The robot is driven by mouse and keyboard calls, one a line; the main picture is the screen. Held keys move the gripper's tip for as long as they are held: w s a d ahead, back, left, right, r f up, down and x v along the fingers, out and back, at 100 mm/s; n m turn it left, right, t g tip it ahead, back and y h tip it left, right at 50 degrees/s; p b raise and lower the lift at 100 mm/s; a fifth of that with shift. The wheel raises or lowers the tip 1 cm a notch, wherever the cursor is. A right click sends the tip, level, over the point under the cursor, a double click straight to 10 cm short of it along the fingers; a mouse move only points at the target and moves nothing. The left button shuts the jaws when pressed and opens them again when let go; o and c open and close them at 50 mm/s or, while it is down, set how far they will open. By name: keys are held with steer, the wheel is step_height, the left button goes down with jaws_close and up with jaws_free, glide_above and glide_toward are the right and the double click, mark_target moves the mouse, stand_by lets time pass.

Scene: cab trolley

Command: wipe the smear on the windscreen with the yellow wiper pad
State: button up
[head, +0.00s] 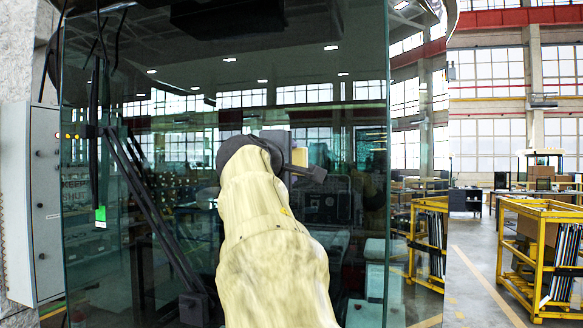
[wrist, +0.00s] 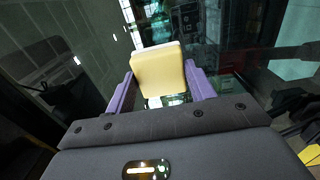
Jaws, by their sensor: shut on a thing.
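The windscreen (head: 340,112) is a large dark, reflective glass pane filling the left and middle of the head view. My gripper (wrist: 159,78) has its two purple fingers on either side of the yellow wiper pad (wrist: 158,70) and is shut on it. In the head view a small part of the yellow pad (head: 300,157) shows beside my dark gripper, in front of the middle of the glass. I cannot tell whether the pad touches the glass. I cannot make out the smear; reflections cover the glass and my pale arm hides part of it.
A black windscreen wiper arm (head: 150,210) slants across the glass at left. A grey cabinet (head: 38,205) stands at far left. A yellow trolley frame (head: 535,255) with panels stands at right. The floor (head: 480,285) between is clear.

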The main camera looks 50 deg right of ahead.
steer(key=b+v, duration=0.1)
steer(key=v, duration=0.2)
steer(key=shift+b, duration=0.3)
stand_by(0.6)
